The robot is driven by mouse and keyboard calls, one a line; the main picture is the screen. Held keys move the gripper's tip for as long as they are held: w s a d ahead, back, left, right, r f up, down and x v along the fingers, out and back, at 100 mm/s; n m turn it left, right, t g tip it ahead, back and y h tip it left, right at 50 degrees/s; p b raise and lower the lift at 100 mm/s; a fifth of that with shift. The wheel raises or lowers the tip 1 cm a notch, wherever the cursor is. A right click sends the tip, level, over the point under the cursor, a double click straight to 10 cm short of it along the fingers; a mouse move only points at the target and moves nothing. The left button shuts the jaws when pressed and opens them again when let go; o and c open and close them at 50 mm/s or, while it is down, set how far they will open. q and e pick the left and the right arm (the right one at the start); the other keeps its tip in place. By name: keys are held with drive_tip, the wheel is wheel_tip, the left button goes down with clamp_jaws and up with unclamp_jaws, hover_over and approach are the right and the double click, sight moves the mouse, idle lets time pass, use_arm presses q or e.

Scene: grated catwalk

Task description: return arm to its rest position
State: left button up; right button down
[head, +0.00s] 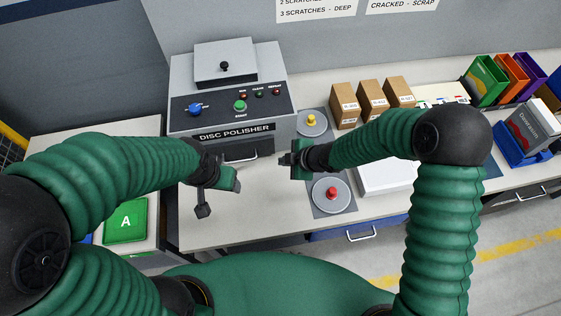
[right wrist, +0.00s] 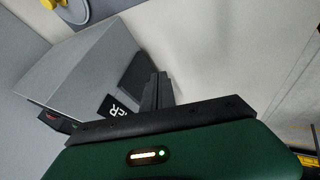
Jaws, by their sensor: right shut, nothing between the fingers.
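My right arm reaches in from the right in the head view. Its gripper (head: 284,159) is shut and empty, just right of the disc polisher's front and above the bench. In the right wrist view its dark fingers (right wrist: 159,88) are together with nothing between them. My left arm comes in from the left, and its gripper (head: 232,184) hangs over the bench in front of the polisher.
The grey disc polisher (head: 233,90) stands behind the grippers. Pads with a yellow knob (head: 311,119) and a red knob (head: 332,193) lie right of it. Cardboard boxes (head: 372,99) and coloured bins (head: 487,80) stand further right. A green A tray (head: 126,221) is at left.

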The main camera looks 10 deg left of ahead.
drive_tip(key=s+d+r+m+h+b, duration=0.25)
drive_tip(key=d+m, duration=0.35)
drive_tip(key=d, duration=0.4)
drive_tip(key=s+d+r+m+h+b, duration=0.1)
drive_tip(key=s+d+r+m+h, duration=0.15)
drive_tip(key=d+m, duration=0.55)
use_arm(q)
drive_tip(key=shift+w+a+f+b, duration=0.1)
drive_tip(key=shift+a+f, duration=0.1)
drive_tip(key=shift+f, duration=0.5)
drive_tip(key=shift+w+a+f+b, duration=0.1)
drive_tip(key=shift+a+f, duration=0.05)
drive_tip(key=shift+f, duration=0.55)
drive_tip(key=shift+a+f+b, duration=0.1)
drive_tip(key=shift+a+f, duration=0.1)
drive_tip(key=shift+f, duration=0.5)
use_arm(e)
drive_tip(key=s+d+r+m+g+h, duration=0.1)
drive_tip(key=s+d+m, duration=0.5)
drive_tip(key=s, duration=0.3)
drive_tip(key=shift+s+r, duration=0.2)
drive_tip(key=shift+r, duration=0.1)
